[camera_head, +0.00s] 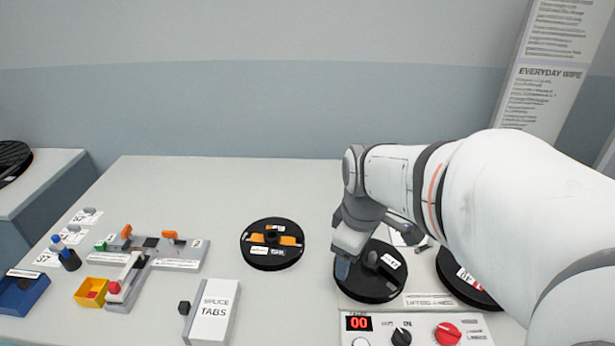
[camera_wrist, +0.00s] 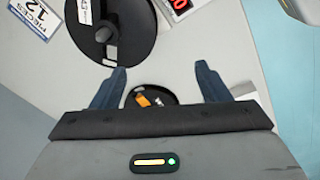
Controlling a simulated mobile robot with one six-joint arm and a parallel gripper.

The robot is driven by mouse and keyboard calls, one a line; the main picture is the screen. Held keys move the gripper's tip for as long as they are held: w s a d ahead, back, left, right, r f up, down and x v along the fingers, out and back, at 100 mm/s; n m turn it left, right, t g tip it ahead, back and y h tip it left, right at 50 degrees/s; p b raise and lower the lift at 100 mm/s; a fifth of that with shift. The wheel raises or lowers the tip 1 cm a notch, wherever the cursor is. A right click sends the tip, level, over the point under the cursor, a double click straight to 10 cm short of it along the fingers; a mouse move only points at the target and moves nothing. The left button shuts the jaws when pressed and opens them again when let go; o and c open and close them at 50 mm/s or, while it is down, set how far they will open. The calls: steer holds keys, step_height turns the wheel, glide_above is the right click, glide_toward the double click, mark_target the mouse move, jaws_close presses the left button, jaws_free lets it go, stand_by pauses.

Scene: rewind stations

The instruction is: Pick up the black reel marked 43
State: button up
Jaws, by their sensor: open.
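The middle black reel (camera_head: 372,290) has a white label and a dark hub and is partly hidden by my gripper (camera_head: 343,262). It appears to be the large reel in the wrist view (camera_wrist: 140,35), beyond the fingertips, its label cut off by the top edge. A reel with an orange band (camera_head: 272,262) lies to its left; it seems to be the smaller one between my fingers in the wrist view (camera_wrist: 152,98). My gripper (camera_wrist: 160,68) is open and empty.
The right reel (camera_head: 462,285) is partly behind my arm. A control panel (camera_head: 420,330) with a red 00 display stands in front. A splice tabs box (camera_head: 212,312), a yellow bin (camera_head: 90,291) and a grey splicing fixture (camera_head: 190,255) are left. The table's back is clear.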

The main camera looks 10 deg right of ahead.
mark_target(373, 252)
steer(key=w+d+f+n, duration=0.2)
steer(key=d+n, duration=0.1)
steer(key=n, duration=0.1)
steer(key=w+d+f+n+g+b, duration=0.1)
steer(key=w+d+f+n, duration=0.1)
steer(key=n, duration=0.3)
steer(key=w+d+f+n, duration=0.2)
steer(key=w+d+n, duration=0.1)
steer(key=n, duration=0.2)
steer(key=shift+d+g+b, duration=0.3)
steer(key=shift+d, duration=0.05)
steer(key=shift+d+f, duration=0.1)
steer(key=shift+f, duration=0.1)
steer(key=f, duration=0.7)
steer(key=shift+w+a+f, duration=0.15)
steer(key=shift+a+f, duration=0.05)
steer(key=shift+f, duration=0.05)
steer(key=shift+c, duration=0.4)
steer(key=c, duration=1.2)
